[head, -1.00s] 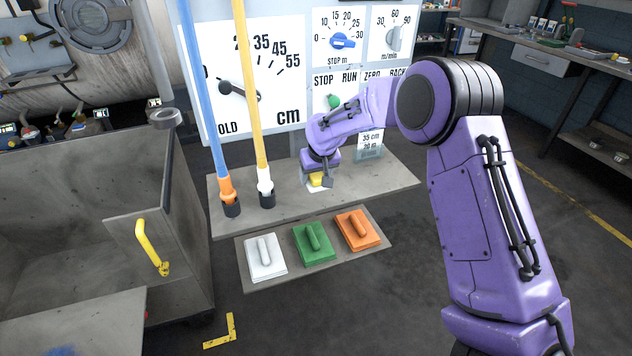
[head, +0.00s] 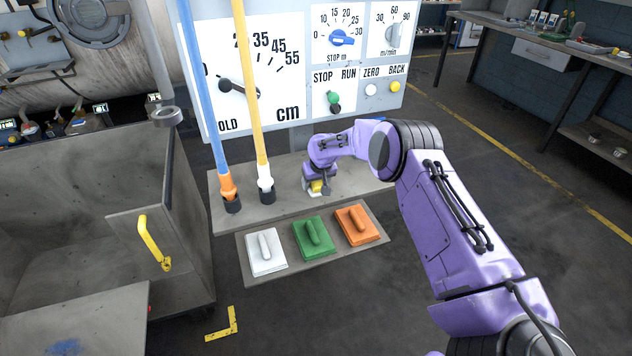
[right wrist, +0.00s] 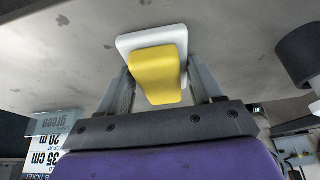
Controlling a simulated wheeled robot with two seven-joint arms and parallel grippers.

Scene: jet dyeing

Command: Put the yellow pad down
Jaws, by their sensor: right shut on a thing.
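The yellow pad (head: 317,186) is at the grey shelf under the dial board, right of the two poles. My right gripper (head: 316,181) points down and is shut on it. In the right wrist view the yellow pad (right wrist: 158,75) sits between the two fingers, with a white rounded plate (right wrist: 130,42) showing behind it. I cannot tell whether the plate is part of the pad, or whether the pad touches the shelf (right wrist: 60,50). My left gripper is not in view.
White (head: 266,252), green (head: 313,238) and orange (head: 357,226) pads lie on a lower shelf. A blue pole (head: 207,100) and a yellow pole (head: 250,90) stand in holders. A ticket card (right wrist: 50,145) shows in the right wrist view. A grey bin (head: 80,190) is at left.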

